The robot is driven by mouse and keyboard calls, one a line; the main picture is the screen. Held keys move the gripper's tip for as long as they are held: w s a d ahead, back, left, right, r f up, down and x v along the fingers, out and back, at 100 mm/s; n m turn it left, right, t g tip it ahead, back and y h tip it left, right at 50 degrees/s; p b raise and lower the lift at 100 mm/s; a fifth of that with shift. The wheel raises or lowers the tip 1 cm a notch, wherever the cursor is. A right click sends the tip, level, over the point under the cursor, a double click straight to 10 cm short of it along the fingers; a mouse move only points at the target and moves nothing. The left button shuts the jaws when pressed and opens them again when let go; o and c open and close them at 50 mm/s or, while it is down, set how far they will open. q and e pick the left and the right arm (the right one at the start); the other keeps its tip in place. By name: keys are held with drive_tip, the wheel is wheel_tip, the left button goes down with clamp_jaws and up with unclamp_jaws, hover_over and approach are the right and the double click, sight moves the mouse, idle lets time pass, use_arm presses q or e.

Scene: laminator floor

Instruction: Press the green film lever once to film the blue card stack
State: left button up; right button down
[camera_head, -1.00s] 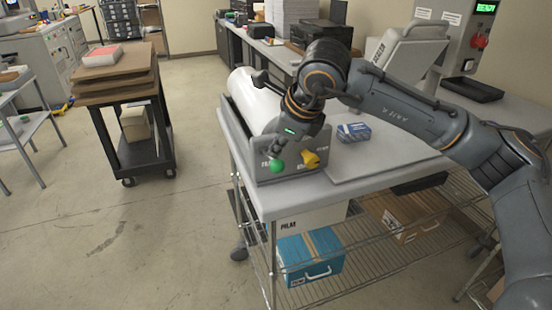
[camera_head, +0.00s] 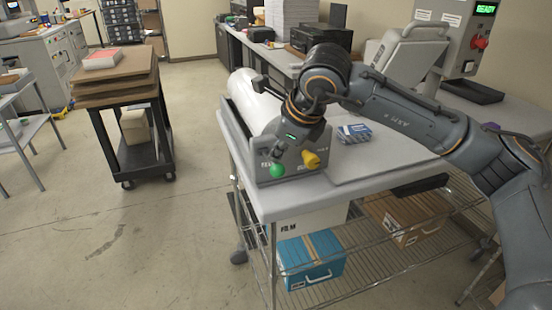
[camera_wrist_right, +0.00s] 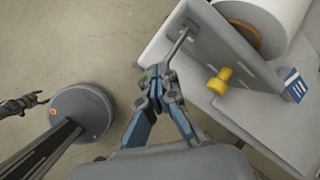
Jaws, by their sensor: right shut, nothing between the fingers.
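The green film lever knob (camera_head: 277,171) is on the front panel of the grey film machine (camera_head: 262,168), near the table's front left corner. My right gripper (camera_head: 277,154) points down just above the knob and is shut with nothing between its fingers. In the right wrist view the shut fingertips (camera_wrist_right: 155,78) lie over the lever's end, hiding most of the green; contact cannot be told. The blue card stack (camera_head: 354,133) lies on the table right of the machine. At the wrist view's left edge a small dark part looks like my left gripper (camera_wrist_right: 38,99).
A yellow knob (camera_head: 311,159) sticks out right of the green one; it also shows in the wrist view (camera_wrist_right: 219,80). A white film roll (camera_head: 257,100) lies behind the panel. A cart (camera_head: 118,88) stands left, with clear floor between.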

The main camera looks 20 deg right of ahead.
drive_tip(key=shift+s+f, duration=0.1)
drive_tip(key=shift+f, duration=0.25)
drive_tip(key=shift+r, duration=0.1)
idle(0.6)
drive_tip(key=shift+w+r+p, duration=0.2)
drive_tip(key=shift+w+r, duration=0.05)
drive_tip(key=shift+r, duration=0.5)
drive_tip(key=shift+w+r+p, duration=0.15)
drive_tip(key=shift+w+r, duration=0.1)
drive_tip(key=shift+r, duration=0.45)
drive_tip(key=r+p, duration=0.1)
drive_tip(key=r, duration=0.1)
drive_tip(key=w+r+p, duration=0.1)
drive_tip(key=r+p, duration=0.1)
drive_tip(key=shift+w+r, duration=0.2)
drive_tip(key=shift+r, duration=0.2)
